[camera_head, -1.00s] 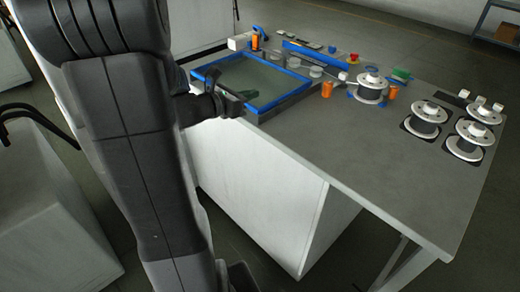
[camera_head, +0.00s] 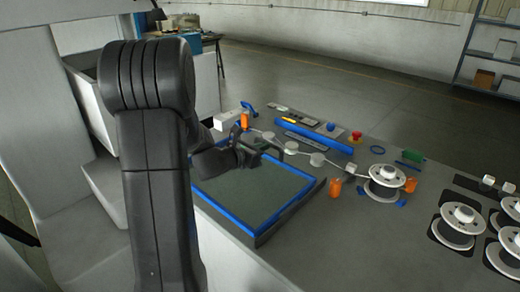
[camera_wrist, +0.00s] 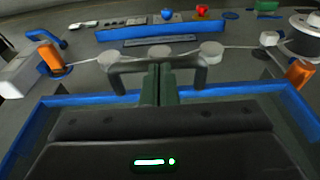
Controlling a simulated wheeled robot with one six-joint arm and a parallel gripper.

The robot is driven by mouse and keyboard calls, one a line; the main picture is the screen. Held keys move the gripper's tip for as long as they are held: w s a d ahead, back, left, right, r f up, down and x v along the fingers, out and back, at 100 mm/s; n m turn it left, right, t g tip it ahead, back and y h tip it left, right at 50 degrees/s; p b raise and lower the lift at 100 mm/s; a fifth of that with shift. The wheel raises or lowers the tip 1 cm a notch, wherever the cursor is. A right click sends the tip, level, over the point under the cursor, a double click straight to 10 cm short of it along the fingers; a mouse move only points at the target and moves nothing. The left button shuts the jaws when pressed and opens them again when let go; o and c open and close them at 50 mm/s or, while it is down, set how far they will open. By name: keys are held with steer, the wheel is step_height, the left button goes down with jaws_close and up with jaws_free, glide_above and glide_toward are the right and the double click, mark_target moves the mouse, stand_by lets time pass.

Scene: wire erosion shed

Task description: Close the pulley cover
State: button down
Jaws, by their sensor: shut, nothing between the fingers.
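The blue-framed panel with a dark window, which looks like the pulley cover (camera_head: 262,180), lies flat at the bench's near left. Its blue frame also shows in the wrist view (camera_wrist: 238,90). My gripper (camera_head: 255,148) is over the panel's far part, pointing toward the pulleys, and is shut and empty. In the wrist view, my gripper (camera_wrist: 158,78) has its fingers together at a dark arched bar (camera_wrist: 130,67). I cannot tell whether they touch it. Grey round pulleys (camera_head: 317,159) stand in a row beyond the panel, with a wire running along them.
A blue bar (camera_head: 312,136) lies behind the pulleys. An orange post (camera_head: 335,187) and a white spool (camera_head: 383,185) stand to the right, with more spools (camera_head: 455,228) beyond. Another orange post (camera_head: 244,119) and a white block (camera_head: 225,121) are at left.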

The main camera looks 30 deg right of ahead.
steer(key=r+x, duration=0.2)
steer(key=x, duration=1.1)
steer(key=d+r+x, duration=0.1)
steer(key=r+x, duration=0.2)
steer(key=x, duration=1)
steer(key=shift+w+d+r, duration=0.2)
steer(key=shift+r, duration=0.05)
steer(key=shift+r, duration=0.1)
